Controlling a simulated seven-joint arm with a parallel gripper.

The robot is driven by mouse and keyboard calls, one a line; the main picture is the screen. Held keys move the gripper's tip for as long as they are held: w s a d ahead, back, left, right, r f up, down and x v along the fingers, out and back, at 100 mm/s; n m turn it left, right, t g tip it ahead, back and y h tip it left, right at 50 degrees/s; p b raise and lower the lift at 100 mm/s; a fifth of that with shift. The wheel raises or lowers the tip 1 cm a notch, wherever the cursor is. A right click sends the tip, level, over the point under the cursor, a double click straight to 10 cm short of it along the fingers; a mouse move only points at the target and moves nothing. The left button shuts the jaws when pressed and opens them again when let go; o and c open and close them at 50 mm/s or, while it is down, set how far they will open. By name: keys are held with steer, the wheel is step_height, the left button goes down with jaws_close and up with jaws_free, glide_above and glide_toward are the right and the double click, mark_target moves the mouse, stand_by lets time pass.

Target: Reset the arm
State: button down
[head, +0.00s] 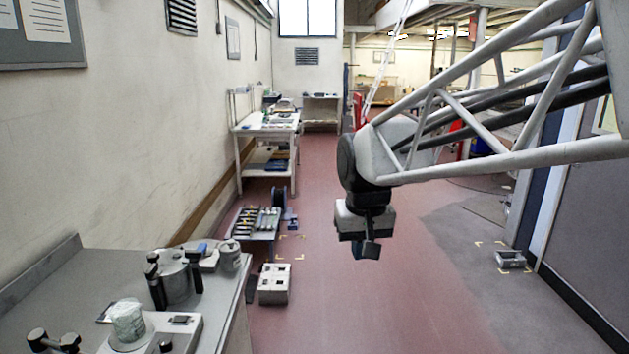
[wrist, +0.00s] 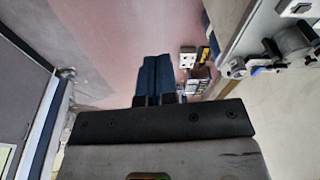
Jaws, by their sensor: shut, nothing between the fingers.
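My gripper (head: 367,249) hangs from the end of my truss-like arm in the middle of the head view, pointing down over the red floor. Nothing is near its fingers. In the wrist view the two dark fingers (wrist: 152,82) lie side by side, shut and empty, beyond the dark mounting plate. The arm comes in from the upper right of the head view.
A grey bench (head: 60,280) with a metal pot (head: 175,280) and a jar (head: 128,322) stands at lower left. A white box (head: 274,284) and a low tool rack (head: 254,224) stand beside it. A small grey device (head: 510,258) lies at right. The middle floor is clear.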

steer(key=s+d+f, duration=0.2)
steer(key=s+d, duration=0.1)
steer(key=s, duration=0.4)
steer(key=s+d+f+m, duration=0.1)
steer(key=s+d+f, duration=0.2)
steer(key=s, duration=0.4)
steer(key=s+d+f, duration=0.2)
steer(key=s+d, duration=0.2)
steer(key=s, duration=0.3)
steer(key=shift+f+m+t, duration=0.2)
steer(key=shift+m+t, duration=0.2)
